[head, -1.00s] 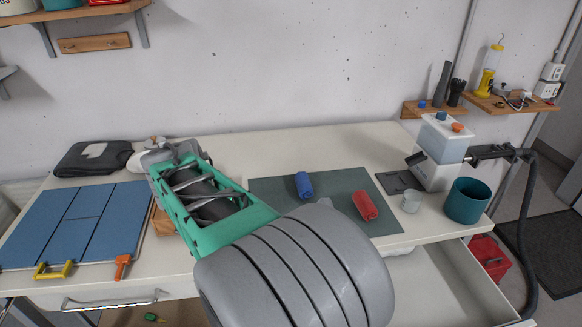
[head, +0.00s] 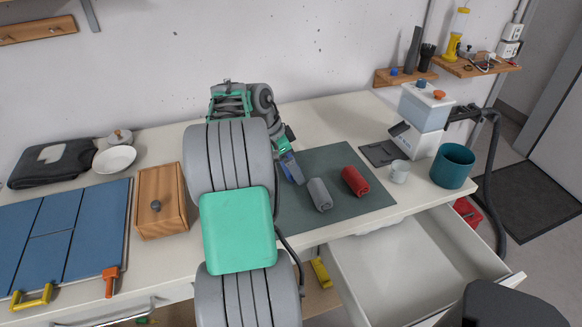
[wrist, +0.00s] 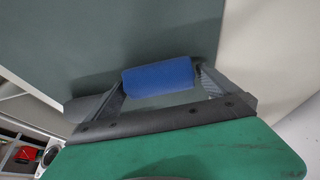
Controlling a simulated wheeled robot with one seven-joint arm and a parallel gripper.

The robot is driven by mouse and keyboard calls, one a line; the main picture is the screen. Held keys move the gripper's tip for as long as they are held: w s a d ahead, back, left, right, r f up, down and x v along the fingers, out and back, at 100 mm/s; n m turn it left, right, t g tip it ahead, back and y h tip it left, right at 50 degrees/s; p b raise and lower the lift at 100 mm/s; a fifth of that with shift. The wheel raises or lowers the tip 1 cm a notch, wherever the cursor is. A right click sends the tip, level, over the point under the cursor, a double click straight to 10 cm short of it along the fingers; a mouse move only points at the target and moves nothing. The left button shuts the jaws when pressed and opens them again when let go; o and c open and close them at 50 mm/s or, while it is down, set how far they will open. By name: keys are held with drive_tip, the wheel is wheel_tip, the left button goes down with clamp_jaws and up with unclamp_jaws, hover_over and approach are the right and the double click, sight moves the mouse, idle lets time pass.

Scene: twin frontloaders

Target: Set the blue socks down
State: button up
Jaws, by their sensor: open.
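The blue socks (head: 291,168) are a small roll at the left part of the dark grey-green mat (head: 350,152) on the table. My gripper (head: 287,158) is open at the blue socks, and its fingers partly hide them in the head view. In the wrist view the blue socks (wrist: 158,77) lie between the two spread fingers of my gripper (wrist: 160,82). The roll looks close to both fingers; I cannot tell whether it touches them. It appears to be at the mat's surface, with the contact hidden.
Grey rolled socks (head: 319,194) and red rolled socks (head: 355,180) lie on the mat to the right. A wooden box (head: 160,203) stands left of my arm. An open drawer (head: 400,262) juts out in front.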

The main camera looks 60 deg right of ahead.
drive_tip(key=shift+r, duration=0.1)
drive_tip(key=c, duration=1.4)
